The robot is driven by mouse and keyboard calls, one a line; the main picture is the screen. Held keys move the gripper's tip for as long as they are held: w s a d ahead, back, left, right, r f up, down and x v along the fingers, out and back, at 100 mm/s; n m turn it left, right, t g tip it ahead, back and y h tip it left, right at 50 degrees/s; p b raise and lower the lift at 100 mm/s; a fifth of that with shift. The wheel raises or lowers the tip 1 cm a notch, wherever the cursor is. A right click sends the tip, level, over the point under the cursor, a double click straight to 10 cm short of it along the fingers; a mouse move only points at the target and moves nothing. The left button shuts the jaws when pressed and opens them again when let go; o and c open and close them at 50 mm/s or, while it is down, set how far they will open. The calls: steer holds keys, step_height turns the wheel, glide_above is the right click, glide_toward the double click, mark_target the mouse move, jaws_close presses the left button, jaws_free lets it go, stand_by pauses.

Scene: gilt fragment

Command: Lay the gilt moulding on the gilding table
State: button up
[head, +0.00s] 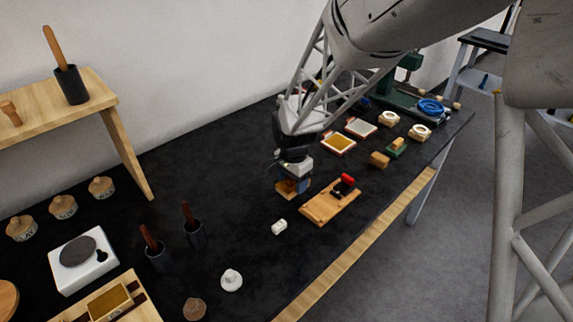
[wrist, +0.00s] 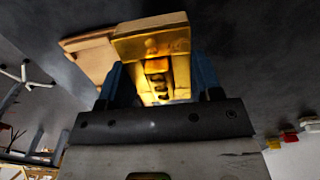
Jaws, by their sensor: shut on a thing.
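My gripper (head: 294,180) is low over the black worktop, left of a wooden board. It is shut on the gilt moulding (head: 287,188), a small piece with wood-coloured and gold faces. In the wrist view the moulding (wrist: 150,45) shines gold between the blue fingers of my gripper (wrist: 160,85), with dark marks on its near face. A paler wooden block shape (wrist: 90,55) shows beside and behind it; I cannot tell if it is part of the moulding. The black-topped long table (head: 235,160) lies below. Whether the moulding touches it is hidden.
The wooden board (head: 322,208) with a red-and-black tool (head: 345,184) is close on the right. A white piece (head: 279,227) lies in front. Framed trays (head: 339,143) stand behind right. Dark cups (head: 194,232) and a white scale (head: 82,262) stand left. Clear worktop lies left of my gripper.

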steer(key=shift+w+a+f, duration=0.1)
steer(key=shift+w+a, duration=0.25)
steer(key=shift+w, duration=0.85)
steer(key=shift+w+a+f, duration=0.15)
steer(key=shift+w+a, duration=0.25)
steer(key=shift+w, duration=0.85)
steer(key=shift+w+a+f, duration=0.1)
steer(key=shift+w+a, duration=0.25)
steer(key=shift+w, duration=0.85)
steer(key=shift+f, duration=0.1)
steer(key=shift+f, duration=1.65)
steer(key=shift+f, duration=0.15)
steer(key=o, duration=0.9)
steer(key=shift+o, duration=0.2)
step_height(320, 180, up, 12)
